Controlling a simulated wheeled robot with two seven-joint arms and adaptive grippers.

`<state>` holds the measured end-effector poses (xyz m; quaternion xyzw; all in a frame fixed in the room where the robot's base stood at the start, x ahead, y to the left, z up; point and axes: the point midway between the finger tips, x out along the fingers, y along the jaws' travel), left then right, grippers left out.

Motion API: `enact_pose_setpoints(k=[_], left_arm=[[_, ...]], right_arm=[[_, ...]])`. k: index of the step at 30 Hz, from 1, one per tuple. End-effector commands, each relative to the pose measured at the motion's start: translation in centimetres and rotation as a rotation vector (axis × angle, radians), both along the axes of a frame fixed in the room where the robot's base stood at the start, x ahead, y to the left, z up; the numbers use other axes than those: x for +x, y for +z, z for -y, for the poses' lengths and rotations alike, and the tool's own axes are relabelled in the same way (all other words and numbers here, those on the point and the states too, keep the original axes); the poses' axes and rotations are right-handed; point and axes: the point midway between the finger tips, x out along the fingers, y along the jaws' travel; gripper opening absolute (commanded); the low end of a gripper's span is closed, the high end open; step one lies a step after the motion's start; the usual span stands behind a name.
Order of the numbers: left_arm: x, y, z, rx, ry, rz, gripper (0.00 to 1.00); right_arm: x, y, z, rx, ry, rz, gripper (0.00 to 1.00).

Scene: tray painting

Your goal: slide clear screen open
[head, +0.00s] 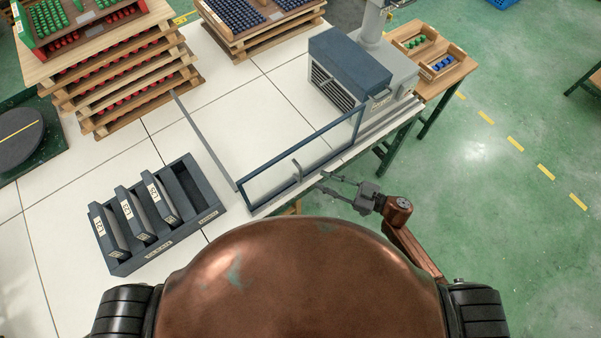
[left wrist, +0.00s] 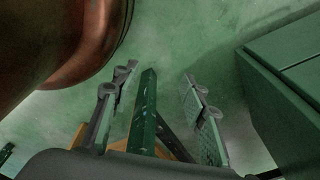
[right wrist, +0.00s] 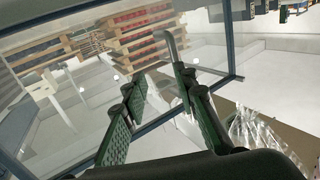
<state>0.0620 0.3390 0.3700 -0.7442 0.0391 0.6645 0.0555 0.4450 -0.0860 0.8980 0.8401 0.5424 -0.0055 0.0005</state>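The clear screen (head: 325,146) is a see-through panel in a blue-grey frame, upright along the near edge of the white table. A grey bar handle (head: 297,171) stands on it towards its left end. My right gripper (head: 321,181) is open and empty, just outside the screen near the handle. In the right wrist view, the handle (right wrist: 171,45) rises close to the tip of the right-hand finger of this gripper (right wrist: 158,78). Contact is not visible. My left gripper (left wrist: 158,78) is open and empty over the green floor, outside the head view.
A dark rack (head: 190,228) with labelled upright plates stands left of the screen. A blue-grey louvred unit (head: 350,66) is behind it at right. Stacked wooden trays (head: 130,75) stand at back left. A green post (left wrist: 146,105) shows between my left fingers.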

Motion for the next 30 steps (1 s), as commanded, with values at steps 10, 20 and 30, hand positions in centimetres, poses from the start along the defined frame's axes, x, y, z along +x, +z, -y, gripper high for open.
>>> enact_pose_setpoints(k=[10,20,30], left_arm=[[-3.2,0.4,-0.2,0.003,0.008,-0.04,0.4],[-2.9,0.7,-0.2,0.002,0.007,-0.038,0.4],[-1.4,0.8,-0.1,0.001,0.003,-0.017,0.4]], right_arm=[[-0.4,2.0,-4.3,0.01,0.075,0.009,0.27],[1.1,1.9,-8.1,0.008,0.071,0.008,0.27],[1.2,1.8,-8.5,0.007,0.071,0.008,0.27]])
